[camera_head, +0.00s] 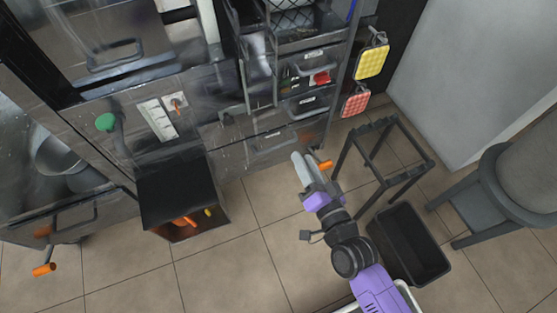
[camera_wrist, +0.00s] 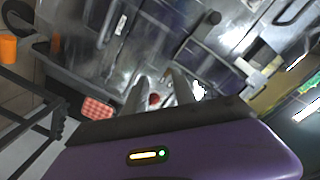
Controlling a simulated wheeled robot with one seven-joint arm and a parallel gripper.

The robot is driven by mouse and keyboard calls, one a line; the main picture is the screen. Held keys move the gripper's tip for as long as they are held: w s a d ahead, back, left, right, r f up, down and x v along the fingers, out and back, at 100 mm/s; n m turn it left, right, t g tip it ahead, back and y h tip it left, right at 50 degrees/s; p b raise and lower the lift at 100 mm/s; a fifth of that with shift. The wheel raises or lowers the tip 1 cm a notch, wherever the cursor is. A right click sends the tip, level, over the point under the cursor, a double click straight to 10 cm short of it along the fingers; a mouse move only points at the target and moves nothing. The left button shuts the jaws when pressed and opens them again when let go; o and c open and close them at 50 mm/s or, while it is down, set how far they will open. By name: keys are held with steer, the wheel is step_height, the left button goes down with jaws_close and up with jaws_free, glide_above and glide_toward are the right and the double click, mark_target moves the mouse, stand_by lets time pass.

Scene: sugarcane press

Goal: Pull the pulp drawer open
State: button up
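My gripper (camera_head: 304,163) is in front of the lower right of the metal press. Its two pale fingers stand apart with nothing between them, and the gap also shows in the wrist view (camera_wrist: 158,92). I cannot tell which is the pulp drawer. The low front appears shut. My gripper is to its right and seems apart from its handle. An orange knob or handle end (camera_head: 326,165) shows beside my fingers.
A black-topped box (camera_head: 178,190) stands on the floor at left. A dark stool frame (camera_head: 385,150), a black bin (camera_head: 408,243) and a grey round stand (camera_head: 505,190) are at right. Yellow (camera_head: 372,61) and red (camera_head: 355,103) pads hang beside the press. Tiled floor is clear at centre-left.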

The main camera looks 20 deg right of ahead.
steer(key=w+f+m+g+b, duration=0.1)
steer(key=w+f+m+b, duration=0.1)
steer(key=w+f+m, duration=0.35)
steer(key=w+f+m+g+b, duration=0.1)
steer(key=w+f+m, duration=0.2)
steer(key=f, duration=0.6)
steer(key=b+x, duration=0.2)
steer(key=x, duration=0.5)
steer(key=shift+a, duration=0.4)
steer(key=shift+w+r, duration=0.1)
jaws_close()
